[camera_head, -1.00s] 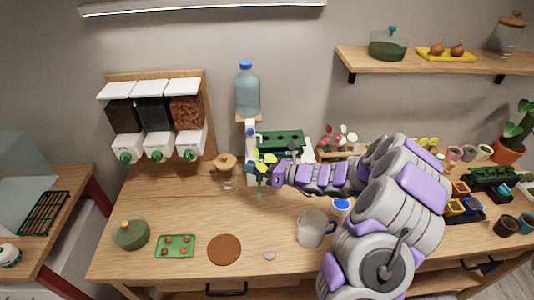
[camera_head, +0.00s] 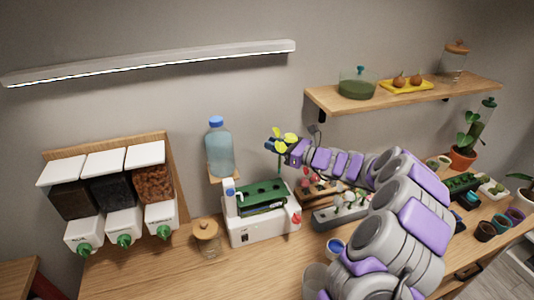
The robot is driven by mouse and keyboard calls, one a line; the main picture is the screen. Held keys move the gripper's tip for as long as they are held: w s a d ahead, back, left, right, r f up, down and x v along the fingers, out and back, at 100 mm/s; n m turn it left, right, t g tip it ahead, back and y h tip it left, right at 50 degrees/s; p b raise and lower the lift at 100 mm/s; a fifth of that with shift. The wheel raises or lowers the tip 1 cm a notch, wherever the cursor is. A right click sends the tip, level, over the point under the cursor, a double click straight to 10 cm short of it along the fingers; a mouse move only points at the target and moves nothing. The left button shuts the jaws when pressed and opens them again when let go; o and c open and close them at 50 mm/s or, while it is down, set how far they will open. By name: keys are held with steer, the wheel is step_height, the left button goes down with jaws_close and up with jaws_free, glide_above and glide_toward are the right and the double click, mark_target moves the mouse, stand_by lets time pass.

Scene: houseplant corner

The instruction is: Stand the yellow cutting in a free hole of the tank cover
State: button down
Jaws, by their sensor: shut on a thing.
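The yellow cutting (camera_head: 290,138) has yellow leaves at the top and a thin green stem hanging down. My gripper (camera_head: 275,145) is shut on it and holds it in the air, upright or nearly so. The green tank cover (camera_head: 262,195) lies on the white tank (camera_head: 265,231), below and a little left of the cutting in the picture. The cutting is clear of the cover. Dark holes show in the cover, but they are too small to tell which are free.
A blue-capped water bottle (camera_head: 219,149) stands on a wooden stand just left of the tank. A lidded jar (camera_head: 206,238) stands in front of it. A planter with mushrooms (camera_head: 347,208) is right of the tank, beneath my arm. The wall shelf (camera_head: 420,96) is at upper right.

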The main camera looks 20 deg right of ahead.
mark_target(280, 160)
steer(key=f+b, duration=0.2)
steer(key=f, duration=0.1)
steer(key=f+b, duration=0.2)
steer(key=shift+a, duration=0.25)
steer(key=shift+s+a+r, duration=0.1)
steer(key=shift+s+a, duration=0.05)
steer(key=shift+a, duration=0.5)
steer(key=shift+d, duration=0.3)
steer(key=shift+a+p, duration=0.2)
steer(key=shift+p, duration=0.25)
steer(key=shift+d, duration=0.1)
stand_by(0.3)
steer(key=shift+f, duration=2.45)
